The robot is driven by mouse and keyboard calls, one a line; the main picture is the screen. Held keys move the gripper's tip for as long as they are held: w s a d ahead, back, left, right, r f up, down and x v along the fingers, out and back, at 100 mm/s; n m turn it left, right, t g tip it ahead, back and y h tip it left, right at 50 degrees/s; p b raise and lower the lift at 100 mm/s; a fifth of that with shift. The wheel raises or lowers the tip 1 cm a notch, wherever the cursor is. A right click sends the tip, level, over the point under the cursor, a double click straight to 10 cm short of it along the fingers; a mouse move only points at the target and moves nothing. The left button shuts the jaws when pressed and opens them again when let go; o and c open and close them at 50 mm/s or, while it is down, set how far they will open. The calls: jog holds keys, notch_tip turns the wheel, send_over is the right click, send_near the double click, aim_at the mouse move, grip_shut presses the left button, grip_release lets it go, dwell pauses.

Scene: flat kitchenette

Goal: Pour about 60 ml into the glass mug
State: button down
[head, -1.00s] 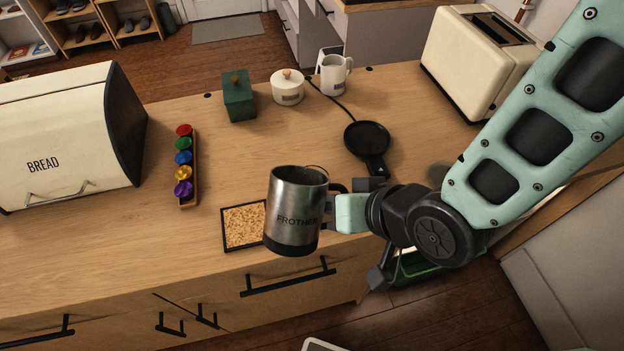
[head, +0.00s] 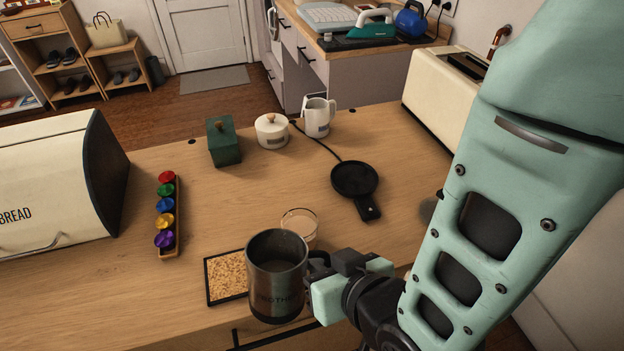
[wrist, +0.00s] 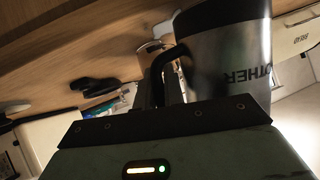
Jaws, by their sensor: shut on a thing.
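My gripper (head: 318,277) is shut on the handle side of a steel frother jug (head: 277,290) with dark lettering. The jug is nearly upright in the head view, above the counter's front edge, and its open top shows. In the wrist view the jug (wrist: 228,60) and its black handle fill the right of the picture. The glass mug (head: 300,222) is clear and stands on the counter behind the jug. Its lower part is partly hidden by the jug and gripper. I cannot tell how much is in either vessel.
A cork mat (head: 224,280) lies left of the jug. A capsule rack (head: 175,220) and bread bin (head: 60,190) stand at left. A black pan-shaped stand (head: 354,179), white pitcher (head: 318,118), white jar (head: 271,131), green box (head: 223,143) and toaster (head: 435,95) stand farther back.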

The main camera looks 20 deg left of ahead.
aim_at(289, 276)
jog(key=shift+s+r+p, duration=0.15)
jog(key=shift+r+p, duration=0.35)
jog(key=shift+p, duration=0.4)
jog(key=shift+s+a+n+t+b, duration=0.1)
jog(key=shift+s+n+t+b, duration=0.15)
jog(key=shift+t+b, duration=0.45)
jog(key=shift+s+r+y, duration=0.1)
jog(key=shift+r+y, duration=0.2)
jog(key=shift+r, duration=0.05)
jog(key=shift+s+r+n+t, duration=0.15)
jog(key=shift+n+t, duration=0.2)
jog(key=shift+t, duration=0.45)
